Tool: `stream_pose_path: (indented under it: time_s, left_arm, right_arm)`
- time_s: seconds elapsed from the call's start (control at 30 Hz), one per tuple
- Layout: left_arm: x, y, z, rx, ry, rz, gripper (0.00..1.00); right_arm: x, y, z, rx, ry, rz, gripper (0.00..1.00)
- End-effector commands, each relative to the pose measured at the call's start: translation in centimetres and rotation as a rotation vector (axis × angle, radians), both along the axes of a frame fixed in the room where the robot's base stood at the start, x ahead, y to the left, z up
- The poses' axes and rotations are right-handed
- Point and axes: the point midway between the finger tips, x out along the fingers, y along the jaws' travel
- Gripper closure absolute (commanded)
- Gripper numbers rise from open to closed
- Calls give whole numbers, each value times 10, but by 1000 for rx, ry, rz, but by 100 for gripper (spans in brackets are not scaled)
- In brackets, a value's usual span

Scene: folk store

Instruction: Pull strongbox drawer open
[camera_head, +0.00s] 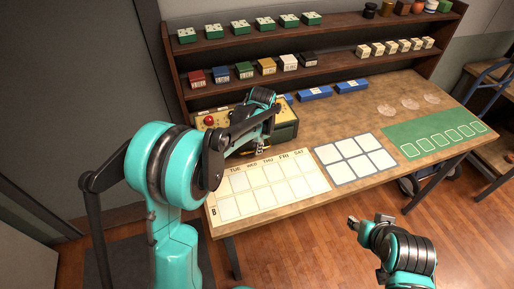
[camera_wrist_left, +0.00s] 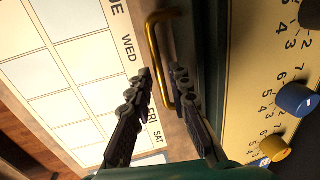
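The strongbox (camera_head: 287,131) is a dark green box with a yellow top panel and a red knob, on the table behind the weekday chart. In the left wrist view its drawer front shows a brass bar handle (camera_wrist_left: 153,45). My left gripper (camera_head: 260,149) is at the front of the strongbox, partly hiding it. In the left wrist view this gripper (camera_wrist_left: 160,77) is open, with one finger on each side of the handle; whether either touches it I cannot tell. My right gripper (camera_head: 354,222) is low at the right, away from the table; its fingers are too small to read.
The weekday chart (camera_head: 268,193) lies in front of the strongbox. A white-celled mat (camera_head: 342,157) and a green mat (camera_head: 412,133) lie to the right. Blue boxes (camera_head: 315,94) stand behind. A shelf rack (camera_head: 320,37) with small boxes rises at the table's back.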

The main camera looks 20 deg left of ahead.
Motion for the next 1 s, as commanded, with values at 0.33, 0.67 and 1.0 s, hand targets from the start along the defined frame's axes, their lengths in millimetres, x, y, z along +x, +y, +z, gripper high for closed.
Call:
stream_pose_path:
  time_s: [0.33,0.67,1.0]
  left_arm:
    - [0,0,-1,0,0,0,100]
    - [-10,-8,0,0,0,-3,100]
    - [-72,-50,0,-1,-1,-3,100]
  right_arm:
    - [0,0,0,0,0,0,60]
    - [0,0,1,0,0,0,60]
    - [0,0,7,0,0,0,60]
